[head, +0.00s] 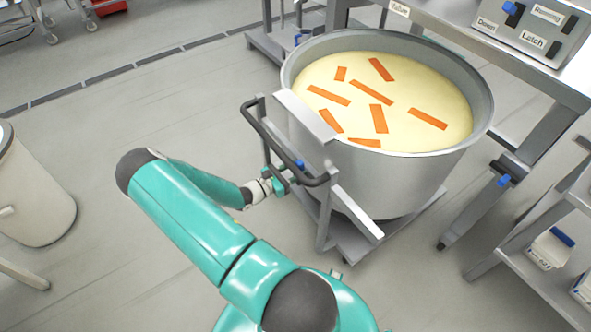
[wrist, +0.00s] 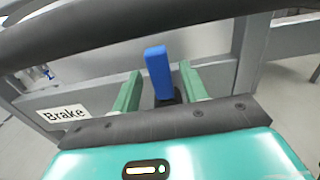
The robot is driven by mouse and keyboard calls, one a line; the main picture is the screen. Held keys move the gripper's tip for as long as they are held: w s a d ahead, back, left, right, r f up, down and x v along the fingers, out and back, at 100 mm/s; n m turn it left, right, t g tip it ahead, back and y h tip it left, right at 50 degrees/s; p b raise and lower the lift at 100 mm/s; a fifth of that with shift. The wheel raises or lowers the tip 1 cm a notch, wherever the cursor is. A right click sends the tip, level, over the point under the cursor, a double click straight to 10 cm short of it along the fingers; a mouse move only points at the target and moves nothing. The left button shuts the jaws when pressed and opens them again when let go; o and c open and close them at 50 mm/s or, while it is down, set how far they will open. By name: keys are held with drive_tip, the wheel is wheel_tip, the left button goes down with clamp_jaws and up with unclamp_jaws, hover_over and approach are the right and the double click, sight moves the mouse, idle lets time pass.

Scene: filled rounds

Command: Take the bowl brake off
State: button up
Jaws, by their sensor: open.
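The big steel bowl (head: 395,175) stands on a wheeled grey trolley and is full of pale yellow mix with orange strips. The brake lever is a blue handle (wrist: 158,72) on a dark base, next to a "Brake" label (wrist: 66,114) on the trolley's grey bar. In the head view the blue lever (head: 299,164) shows small behind the dark push handle. My gripper (wrist: 160,90) is open, with a green finger on each side of the blue lever. I cannot tell whether either finger touches it. In the head view my gripper (head: 278,182) is at the trolley's handle side.
The dark push handle (head: 283,150) curves close above my gripper and crosses the top of the wrist view. A pale bin (head: 35,195) is at the left. The floor between is clear.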

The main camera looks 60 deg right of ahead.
drive_tip(key=v, duration=1.3)
drive_tip(key=shift+a, duration=0.2)
drive_tip(key=shift+w+r, duration=0.1)
drive_tip(key=shift+w, duration=0.05)
